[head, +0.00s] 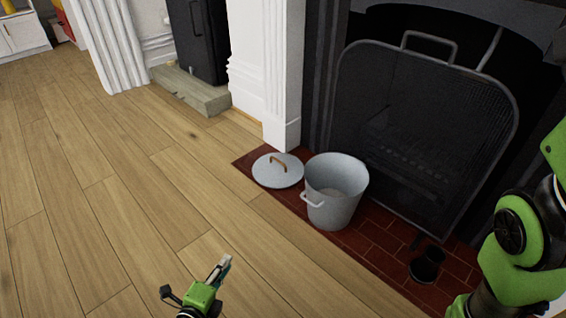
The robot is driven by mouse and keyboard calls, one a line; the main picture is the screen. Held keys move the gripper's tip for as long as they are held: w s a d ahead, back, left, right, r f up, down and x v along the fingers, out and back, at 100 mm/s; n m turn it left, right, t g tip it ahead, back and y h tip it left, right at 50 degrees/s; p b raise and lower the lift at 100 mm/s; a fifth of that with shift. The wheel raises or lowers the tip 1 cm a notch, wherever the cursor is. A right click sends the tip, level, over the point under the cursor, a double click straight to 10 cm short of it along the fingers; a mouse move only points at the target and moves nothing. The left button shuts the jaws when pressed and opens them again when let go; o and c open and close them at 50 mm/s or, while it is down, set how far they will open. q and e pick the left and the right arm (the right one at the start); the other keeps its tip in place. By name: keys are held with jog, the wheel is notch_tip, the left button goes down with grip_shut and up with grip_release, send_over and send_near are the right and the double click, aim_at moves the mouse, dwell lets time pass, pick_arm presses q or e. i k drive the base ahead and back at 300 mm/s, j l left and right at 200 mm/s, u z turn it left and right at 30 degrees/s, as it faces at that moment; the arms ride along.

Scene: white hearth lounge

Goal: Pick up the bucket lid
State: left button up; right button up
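The bucket lid (265,174) is a round, pale grey disc with a brown arched handle on top. It lies flat on the red brick hearth, handle up, partly out over the wood floor. The grey metal bucket (333,200) stands upright and open just right of the lid. My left gripper (226,265) is low in the picture, apart from the lid and nearer to me, over the wood floor. Its fingers look close together, but their gap is too small to judge. My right arm shows at the right edge; its gripper is out of the picture.
The brick hearth (385,238) runs in front of a fireplace with a black mesh screen (425,120). A small black cup-like object (426,266) stands on the hearth at the right. A white pillar (279,75) rises behind the lid. The wood floor (110,190) at left is clear.

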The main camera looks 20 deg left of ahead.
aim_at(277, 170)
jog(key=i, duration=1.35)
